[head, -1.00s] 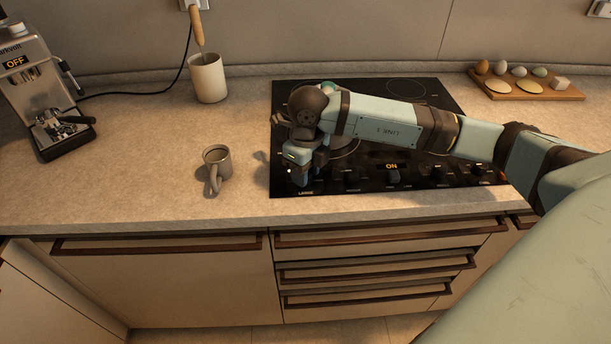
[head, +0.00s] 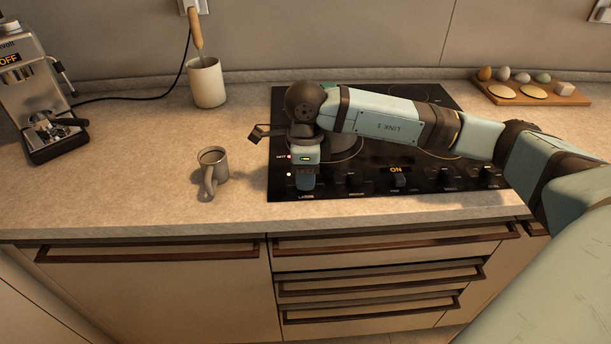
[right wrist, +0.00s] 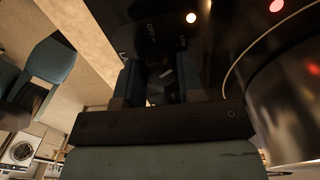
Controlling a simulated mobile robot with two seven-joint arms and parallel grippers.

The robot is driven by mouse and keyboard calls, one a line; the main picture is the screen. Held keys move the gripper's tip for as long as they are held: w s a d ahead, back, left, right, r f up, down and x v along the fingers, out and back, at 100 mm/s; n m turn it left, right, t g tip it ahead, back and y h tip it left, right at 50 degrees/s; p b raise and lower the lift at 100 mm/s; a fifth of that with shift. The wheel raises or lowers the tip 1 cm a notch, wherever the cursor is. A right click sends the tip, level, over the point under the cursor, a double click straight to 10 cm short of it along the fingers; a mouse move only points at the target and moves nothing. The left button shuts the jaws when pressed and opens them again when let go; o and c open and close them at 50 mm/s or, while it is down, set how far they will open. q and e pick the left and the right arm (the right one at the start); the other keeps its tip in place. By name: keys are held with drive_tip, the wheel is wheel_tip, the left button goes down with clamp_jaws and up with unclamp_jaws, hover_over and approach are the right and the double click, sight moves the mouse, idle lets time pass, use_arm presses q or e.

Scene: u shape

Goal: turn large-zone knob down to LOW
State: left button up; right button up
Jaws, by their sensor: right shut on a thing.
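The large-zone knob (right wrist: 161,84) is a dark knob at the front left corner of the black cooktop (head: 281,185), above the LARGE label. In the right wrist view it sits between my fingers, dim, with a small pale mark on it. OFF lettering shows on the panel beyond it; its exact setting is too dark to tell. My right gripper (head: 306,184) points down over this knob and is shut on it. The fingers hide the knob in the head view. It also shows in the right wrist view (right wrist: 160,88). My left gripper is out of view.
Several other knobs (head: 398,180) line the cooktop's front edge, with an ON display above one. A grey mug (head: 213,168) stands left of the cooktop. A dark rounded body (right wrist: 285,95) stands close beside the gripper. An egg board (head: 530,97) lies back right.

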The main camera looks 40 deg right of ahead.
idle(0.4)
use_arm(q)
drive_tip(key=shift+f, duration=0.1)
use_arm(e)
drive_tip(key=o, duration=0.9)
use_arm(q)
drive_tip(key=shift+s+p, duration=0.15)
drive_tip(key=shift+p, duration=0.45)
use_arm(e)
drive_tip(key=r, duration=1.4)
drive_tip(key=shift+w+d, duration=0.2)
drive_tip(key=shift+w, duration=0.1)
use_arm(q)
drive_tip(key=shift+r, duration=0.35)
use_arm(e)
drive_tip(key=shift+f, duration=0.1)
